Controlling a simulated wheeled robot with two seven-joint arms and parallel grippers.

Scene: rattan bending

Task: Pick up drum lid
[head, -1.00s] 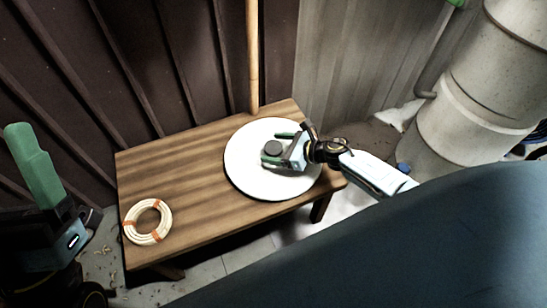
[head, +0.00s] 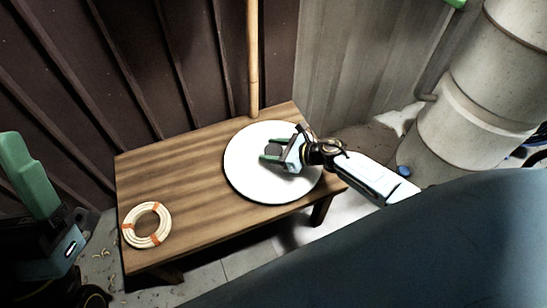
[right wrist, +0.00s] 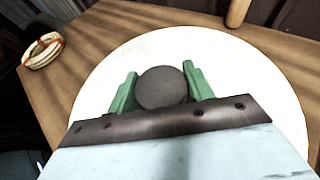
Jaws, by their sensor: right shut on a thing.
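The drum lid (head: 245,175) is a round white disc with a dark round knob at its middle. It lies flat on the right half of the wooden table. My right gripper (head: 270,150) is shut on the knob, with its green fingers on either side. In the right wrist view the dark knob (right wrist: 162,87) sits between the two fingers, above the white lid (right wrist: 100,90). My left gripper (head: 27,172) shows at the left edge, away from the lid. Its fingers overlap, so its opening cannot be made out.
The wooden table (head: 175,170) carries a coil of rattan (head: 133,238) with orange ties at its front left. A bamboo pole (head: 253,65) stands upright behind the table. A large pale cylinder (head: 470,125) stands at the right. The table's middle left is clear.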

